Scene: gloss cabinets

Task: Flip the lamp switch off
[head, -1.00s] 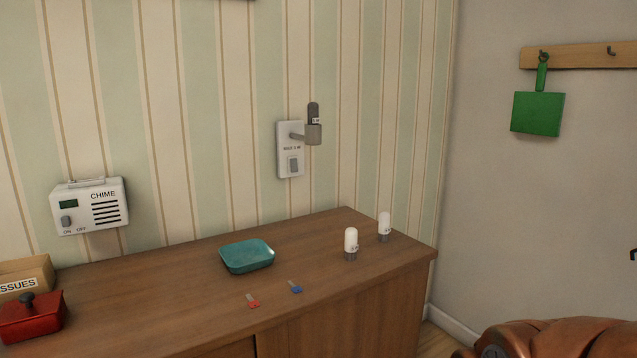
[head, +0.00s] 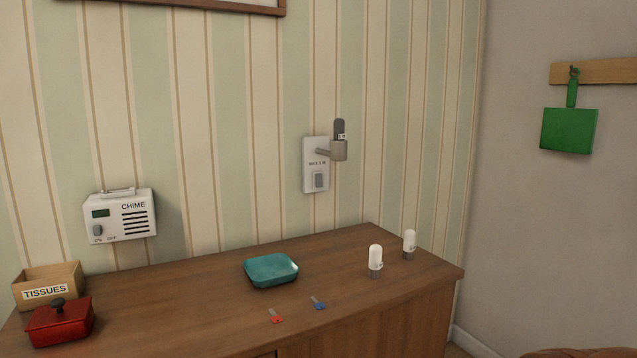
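The wall lamp is a pale plate (head: 308,158) on the striped wall, above the back of the wooden cabinet. A short arm on it carries a grey holder (head: 338,150) with a dark grey bulb (head: 339,130) standing in it. The lamp switch (head: 319,180) is a small grey rocker low on the plate. Its position is too small to tell. The bulb shows no glow. My gripper is not in view.
The cabinet top (head: 210,310) holds a teal dish (head: 271,271), two white bulbs (head: 375,259) (head: 409,243), a red key (head: 276,317), a blue key (head: 318,304), a red lidded box (head: 60,322) and a tissue box (head: 48,286). A chime box (head: 121,217) is on the wall at left. A green board (head: 569,131) hangs at right.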

